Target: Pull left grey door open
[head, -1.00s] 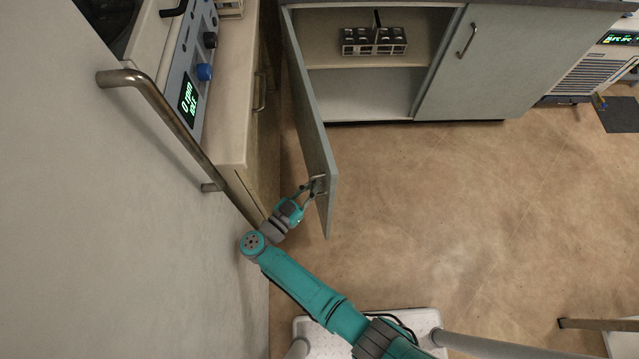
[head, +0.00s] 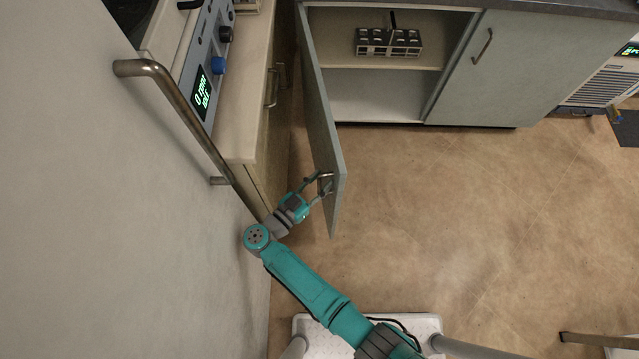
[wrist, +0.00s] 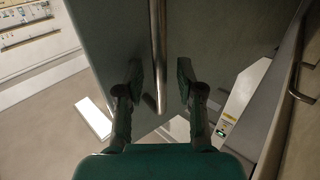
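The left grey door (head: 322,120) stands swung far out from its cabinet, seen nearly edge-on in the head view. Its metal handle (head: 325,182) is near the free edge. My gripper (head: 319,189) is at this handle. In the wrist view the handle (wrist: 158,45) runs down between the two fingers of my gripper (wrist: 160,84), with a visible gap on each side. The fingers are apart and do not clamp it. The grey door face (wrist: 110,35) fills the upper middle of that view.
The open cabinet shows a shelf (head: 350,66) with a rack (head: 388,42). The right grey door (head: 525,65) is shut. A counter (head: 240,120) with a drawer handle is close left of the open door. The floor (head: 470,220) to the right is clear.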

